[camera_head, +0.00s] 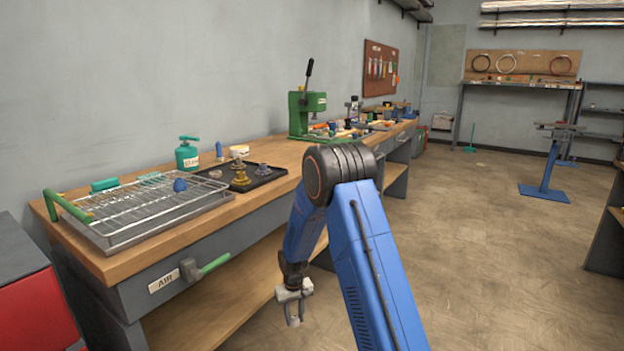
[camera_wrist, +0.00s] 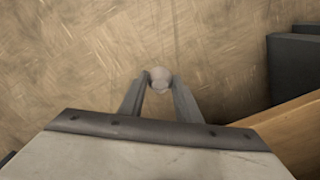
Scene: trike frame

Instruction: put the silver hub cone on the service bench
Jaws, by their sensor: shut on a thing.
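My gripper (camera_head: 293,312) hangs low in front of the long wooden bench (camera_head: 284,152), below its top and out over the aisle. It also shows in the wrist view (camera_wrist: 159,84), its fingers closed on a small, rounded, light grey piece, which looks like the silver hub cone (camera_wrist: 160,76). The cone sits between the fingertips with bare floor beneath it. In the head view I cannot make out the cone clearly at the fingertips. No label in view names the service bench.
On the bench are a wire-rack tray (camera_head: 145,215), a dark tray (camera_head: 262,180) with brass and grey parts, a green canister (camera_head: 187,154) and a green press (camera_head: 306,112). A lower wooden shelf (camera_head: 215,290) runs underneath. A blue stand (camera_head: 547,170) is at right. The floor between is clear.

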